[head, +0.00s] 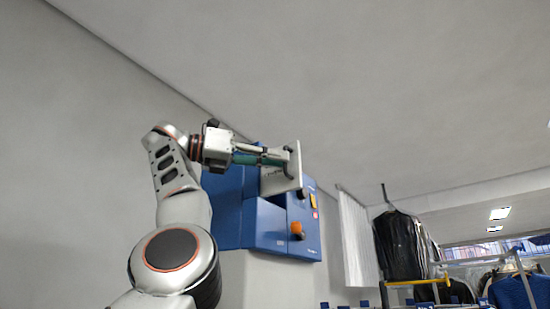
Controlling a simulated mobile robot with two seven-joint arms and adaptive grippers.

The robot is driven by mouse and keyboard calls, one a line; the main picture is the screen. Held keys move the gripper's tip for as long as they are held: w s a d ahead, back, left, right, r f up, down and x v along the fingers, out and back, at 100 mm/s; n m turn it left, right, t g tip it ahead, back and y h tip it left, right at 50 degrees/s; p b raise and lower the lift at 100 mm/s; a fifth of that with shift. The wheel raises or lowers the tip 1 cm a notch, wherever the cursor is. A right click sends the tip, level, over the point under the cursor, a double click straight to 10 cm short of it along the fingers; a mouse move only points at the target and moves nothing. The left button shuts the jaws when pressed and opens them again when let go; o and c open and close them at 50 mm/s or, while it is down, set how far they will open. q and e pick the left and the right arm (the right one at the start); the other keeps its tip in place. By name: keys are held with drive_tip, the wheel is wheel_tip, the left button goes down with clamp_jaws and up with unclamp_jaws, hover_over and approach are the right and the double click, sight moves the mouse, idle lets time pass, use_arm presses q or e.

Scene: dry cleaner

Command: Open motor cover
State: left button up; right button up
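A blue machine (284,229) is fixed high by the wall. A pale flat panel with a dark handle, which looks like the motor cover (272,182), stands at an angle at the machine's upper front. My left gripper (275,157) reaches in from the left, with its fingertips at the dark handle on the panel. The fingers lie close together there, but I cannot tell whether they are closed on the handle. My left arm and gripper hide part of the machine's left side. My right gripper is not in view.
An orange knob (297,229) sits on the machine's front. To the right are a white hanging curtain (354,240), dark bagged garments (399,246) and a rail with more clothes. The space above the machine is clear up to the ceiling.

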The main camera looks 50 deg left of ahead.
use_arm(q)
drive_tip(key=shift+a, duration=0.25)
drive_tip(key=shift+s+a+r+p, duration=0.15)
drive_tip(key=shift+s+a, duration=0.3)
drive_tip(key=shift+a, duration=0.25)
drive_tip(key=shift+s+a+f+p, duration=0.15)
drive_tip(key=shift+s+a, duration=0.25)
drive_tip(key=shift+a, duration=0.3)
drive_tip(key=o, duration=0.5)
drive_tip(key=shift+s+a+r, duration=0.1)
drive_tip(key=shift+s+a, duration=0.2)
drive_tip(key=shift+a, duration=0.25)
drive_tip(key=shift+s+a+r, duration=0.1)
drive_tip(key=shift+s+a, duration=0.2)
drive_tip(key=shift+a, duration=0.2)
drive_tip(key=shift+w+a+f+p, duration=0.1)
drive_tip(key=shift+a+f+p, duration=0.1)
drive_tip(key=shift+a, duration=0.4)
drive_tip(key=shift+w+a+f+p, duration=0.1)
drive_tip(key=shift+a+f+p, duration=0.05)
drive_tip(key=shift+a, duration=0.45)
drive_tip(key=c, duration=0.5)
drive_tip(key=shift+s+a+r, duration=0.1)
drive_tip(key=shift+s+a, duration=0.2)
drive_tip(key=shift+s, duration=0.2)
drive_tip(key=shift+a, duration=0.1)
